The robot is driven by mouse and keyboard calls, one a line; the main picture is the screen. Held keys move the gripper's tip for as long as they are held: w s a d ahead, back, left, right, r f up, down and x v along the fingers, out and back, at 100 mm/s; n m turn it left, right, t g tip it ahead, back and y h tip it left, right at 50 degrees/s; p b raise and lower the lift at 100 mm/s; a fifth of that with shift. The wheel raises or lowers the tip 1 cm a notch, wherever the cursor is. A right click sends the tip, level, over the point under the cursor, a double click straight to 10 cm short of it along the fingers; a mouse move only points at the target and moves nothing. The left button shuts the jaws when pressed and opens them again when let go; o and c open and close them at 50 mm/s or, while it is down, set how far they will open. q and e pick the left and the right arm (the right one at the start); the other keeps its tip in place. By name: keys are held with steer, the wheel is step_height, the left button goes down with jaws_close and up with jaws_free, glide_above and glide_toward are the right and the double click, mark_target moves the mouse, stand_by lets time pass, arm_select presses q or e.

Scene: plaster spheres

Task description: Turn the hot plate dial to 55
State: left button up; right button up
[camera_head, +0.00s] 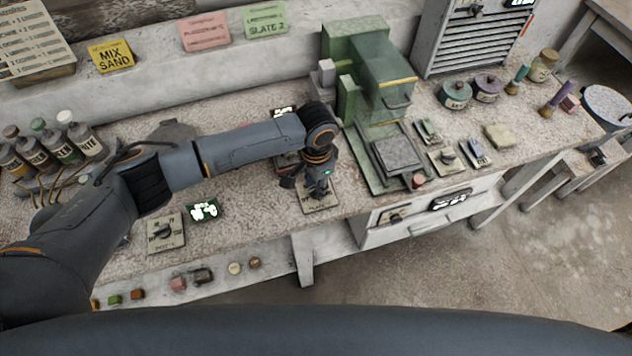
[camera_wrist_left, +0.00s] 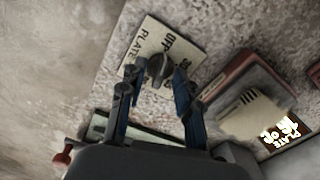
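The hot plate dial is a grey knob (camera_wrist_left: 159,66) on a cream plate (camera_wrist_left: 145,45) marked "PLATE" and "OFF" in the left wrist view. In the head view its plate (camera_head: 322,207) lies near the bench's front edge, and my gripper hides most of the knob. My left gripper (camera_head: 317,190) points down over this dial. In the wrist view its two fingers (camera_wrist_left: 157,78) are apart, one on each side of the knob; contact is not clear. A lit display (camera_wrist_left: 284,131) labelled "PLATE" sits at the right; its number is not clearly readable. My right gripper is not in view.
A second dial plate (camera_head: 165,232) with a lit display (camera_head: 203,211) lies to the left. A green press (camera_head: 375,75) stands right of my gripper. Bottles (camera_head: 60,147) stand at the far left.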

arm_select(q)
jaws_close()
